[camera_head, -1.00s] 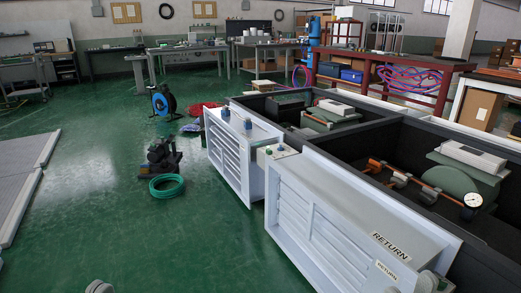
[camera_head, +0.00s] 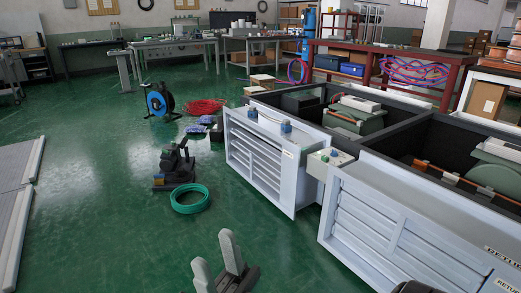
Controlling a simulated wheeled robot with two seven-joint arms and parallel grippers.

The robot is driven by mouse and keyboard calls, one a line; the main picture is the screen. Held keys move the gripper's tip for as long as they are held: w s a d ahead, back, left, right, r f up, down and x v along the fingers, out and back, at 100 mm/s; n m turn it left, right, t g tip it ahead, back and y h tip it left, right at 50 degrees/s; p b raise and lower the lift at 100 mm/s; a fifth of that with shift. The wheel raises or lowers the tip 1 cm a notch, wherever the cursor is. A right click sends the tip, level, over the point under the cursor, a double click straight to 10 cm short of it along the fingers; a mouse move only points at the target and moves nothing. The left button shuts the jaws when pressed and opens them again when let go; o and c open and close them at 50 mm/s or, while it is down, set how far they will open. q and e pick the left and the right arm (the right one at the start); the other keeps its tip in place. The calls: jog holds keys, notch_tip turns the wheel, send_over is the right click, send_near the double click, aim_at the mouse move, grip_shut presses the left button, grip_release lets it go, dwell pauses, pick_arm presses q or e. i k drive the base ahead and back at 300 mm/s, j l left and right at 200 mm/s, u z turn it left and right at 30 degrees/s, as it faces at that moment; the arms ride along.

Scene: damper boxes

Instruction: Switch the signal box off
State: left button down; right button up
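The small pale box with coloured knobs on top, which looks like the signal box (camera_head: 318,167), sits between two white louvred damper boxes. A green knob and a darker bluish one show on it; their switch position is too small to tell.
The left damper box (camera_head: 262,166) has bluish knobs on top. The right damper box (camera_head: 400,225) fills the lower right, with a RETURN label. A green hose coil (camera_head: 190,199) and a dark machine (camera_head: 175,168) lie on the green floor. Open floor is at lower left.

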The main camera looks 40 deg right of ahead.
aim_at(325, 158)
jog(key=i+z, duration=0.35)
jog(key=i+j+z, duration=0.3)
jog(key=i, duration=0.25)
jog(key=i+j+z, duration=0.45)
jog(key=z, duration=0.35)
jog(key=i+j+z, duration=0.2)
jog(key=z, duration=0.25)
jog(key=i+j+z, duration=0.25)
jog(key=z, duration=0.2)
jog(key=i+j+z, duration=0.1)
jog(key=j+z, duration=0.15)
jog(key=z, duration=0.25)
jog(key=i+j+z, duration=0.1)
jog(key=j+z, duration=0.75)
jog(key=z, duration=0.15)
jog(key=j+z, duration=0.5)
jog(key=i, duration=0.5)
